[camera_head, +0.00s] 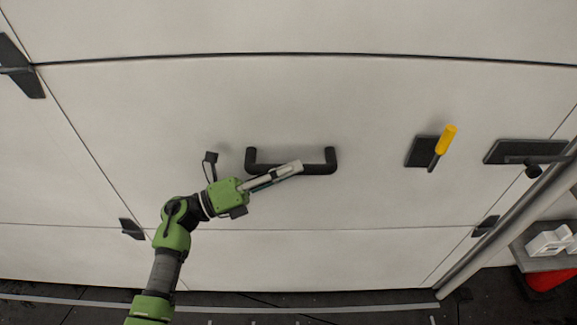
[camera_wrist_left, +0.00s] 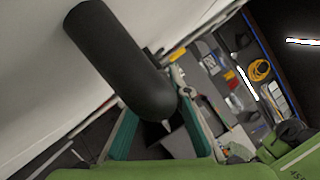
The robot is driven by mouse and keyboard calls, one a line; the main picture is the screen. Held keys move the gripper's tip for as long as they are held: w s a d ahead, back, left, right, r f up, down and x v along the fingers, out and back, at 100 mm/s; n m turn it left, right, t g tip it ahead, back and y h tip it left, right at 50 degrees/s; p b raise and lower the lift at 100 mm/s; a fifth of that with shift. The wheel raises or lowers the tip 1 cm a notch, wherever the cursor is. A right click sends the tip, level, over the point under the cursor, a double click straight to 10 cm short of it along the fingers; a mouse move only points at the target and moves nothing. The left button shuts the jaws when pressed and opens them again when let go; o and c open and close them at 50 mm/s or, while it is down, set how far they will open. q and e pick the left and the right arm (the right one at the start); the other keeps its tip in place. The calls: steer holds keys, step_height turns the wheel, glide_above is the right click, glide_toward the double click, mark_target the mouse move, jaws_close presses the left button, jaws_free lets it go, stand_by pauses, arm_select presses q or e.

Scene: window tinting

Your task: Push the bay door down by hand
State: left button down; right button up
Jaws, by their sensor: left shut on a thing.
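The bay door (camera_head: 350,100) is a wide white panelled door that fills most of the head view. Its lower edge shows near the bottom, above dark floor; I cannot tell whether it touches the floor. A black bar handle (camera_head: 320,169) is fixed on the middle panel, and its thick dark bar (camera_wrist_left: 115,55) shows large in the left wrist view. My left gripper (camera_head: 285,172) is at the handle, its fingers (camera_wrist_left: 160,125) on both sides of the bar, shut on it. The fingertips are partly hidden by the bar. My right gripper is not in view.
A yellow-handled latch (camera_head: 446,139) sits on the door to the right. Dark hinges (camera_head: 131,229) mark the panel seams. A grey rail (camera_head: 510,225) runs along the right edge. A grey bench (camera_head: 540,250) with white items and a red object (camera_head: 548,279) stand beyond it.

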arm_select(q)
steer(key=shift+f, duration=0.5)
steer(key=c, duration=1.9)
jaws_free()
steer(key=shift+w+r, duration=0.1)
steer(key=shift+w, duration=0.1)
steer(key=shift+r, duration=0.1)
steer(key=v, duration=1.2)
